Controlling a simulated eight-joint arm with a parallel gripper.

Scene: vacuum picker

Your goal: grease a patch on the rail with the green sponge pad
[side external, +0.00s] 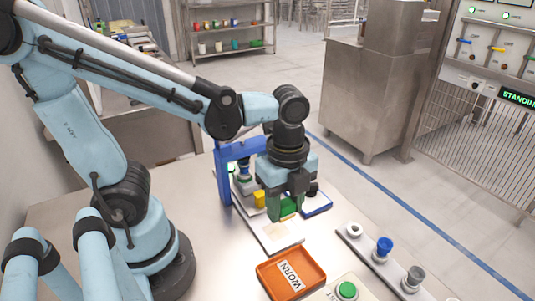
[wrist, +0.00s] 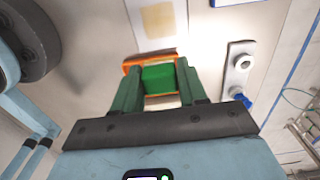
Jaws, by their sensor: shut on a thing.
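My gripper (side external: 287,207) has dark green fingers and points down over the steel table. It is shut on the green sponge pad (wrist: 159,78), which shows between the fingers in the wrist view. In the side view the pad is mostly hidden by the fingers. A pale flat strip (side external: 262,240) with a tan patch (side external: 280,232) lies just in front of the gripper. The patch also shows in the wrist view (wrist: 158,18), beyond the pad. I cannot tell whether the pad touches anything below, nor surely which part is the rail.
An orange tray (side external: 310,288) marked WORN lies in front, beside a green button (side external: 346,290). A strip with several round pegs (side external: 383,246) is at right. A blue frame (side external: 222,175), a yellow block (side external: 259,199) and a blue-edged tray (side external: 318,209) crowd the gripper. Bare table lies left.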

